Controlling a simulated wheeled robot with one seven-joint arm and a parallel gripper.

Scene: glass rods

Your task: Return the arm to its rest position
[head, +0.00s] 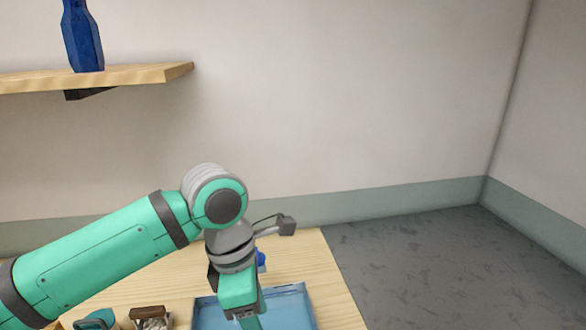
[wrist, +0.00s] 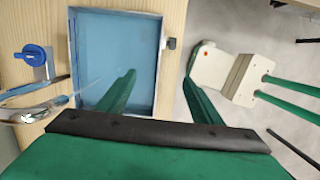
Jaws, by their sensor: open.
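My teal arm reaches in from the lower left of the head view and bends down at the wrist. My gripper (head: 240,296) points down over the blue tray; its fingertips are not clear in the head view. In the wrist view my gripper (wrist: 160,77) shows two green fingers spread apart with nothing between them. The left finger appears over the tray and the right one past the table's edge. The blue tray (head: 291,301) lies on the wooden table and also shows in the wrist view (wrist: 112,14). A faint thin pale streak crosses the tray; I cannot tell what it is.
A shelf (head: 140,75) with a blue bottle (head: 82,38) hangs at upper left. A small brown box (head: 150,317) stands left of the tray. A blue-knobbed fitting (wrist: 35,56) and shiny curved pieces (wrist: 32,110) lie left of it. Open floor (head: 430,260) is to the right.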

